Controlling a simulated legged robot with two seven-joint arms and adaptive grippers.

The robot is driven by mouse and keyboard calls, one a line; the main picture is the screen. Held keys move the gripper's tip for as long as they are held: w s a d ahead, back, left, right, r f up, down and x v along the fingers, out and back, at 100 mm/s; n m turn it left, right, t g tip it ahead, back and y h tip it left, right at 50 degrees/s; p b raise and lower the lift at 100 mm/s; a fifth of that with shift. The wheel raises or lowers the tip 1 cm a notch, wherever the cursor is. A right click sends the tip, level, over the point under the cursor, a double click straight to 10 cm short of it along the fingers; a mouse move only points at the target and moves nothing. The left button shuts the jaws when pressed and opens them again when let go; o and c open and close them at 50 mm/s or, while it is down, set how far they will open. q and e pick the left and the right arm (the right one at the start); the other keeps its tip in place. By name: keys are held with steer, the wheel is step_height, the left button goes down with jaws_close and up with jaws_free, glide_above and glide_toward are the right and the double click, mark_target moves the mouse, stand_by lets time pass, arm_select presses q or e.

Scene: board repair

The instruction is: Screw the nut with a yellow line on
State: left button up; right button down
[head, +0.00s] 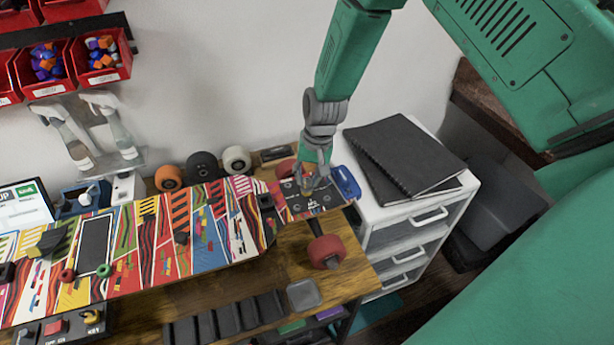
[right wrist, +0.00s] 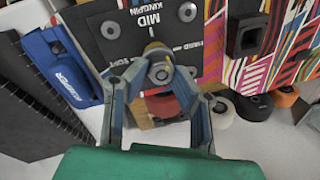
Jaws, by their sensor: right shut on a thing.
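The long, colourfully striped board (head: 215,225) lies across the bench, with a dark plate (head: 325,199) at its right end. In the right wrist view this plate (right wrist: 125,30) is marked "MID KINGPIN". My right gripper (head: 312,182) is over the plate, its fingers pointing down. In the right wrist view my right gripper (right wrist: 160,80) has its fingertips closed around a metallic nut (right wrist: 159,71) at the plate's edge. I cannot make out a yellow line on it, nor how far it sits on a thread. My left gripper is not in view.
A red wheel (head: 326,251) is below the board's right end. Orange (head: 168,178), black and white wheels stand behind the board. A blue clamper (head: 346,182) is beside the plate. A white drawer unit (head: 420,232) with black notebooks (head: 402,155) stands at the right.

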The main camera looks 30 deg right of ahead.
steer(key=shift+r, duration=0.1)
steer(key=m, duration=0.5)
steer(key=shift+m+t+h, duration=0.3)
steer(key=shift+m, duration=0.1)
steer(key=c, duration=1.3)
jaws_free()
steer(key=shift+s, duration=0.15)
steer(key=shift+c, duration=1)
steer(key=n, duration=0.4)
steer(key=shift+n, duration=0.9)
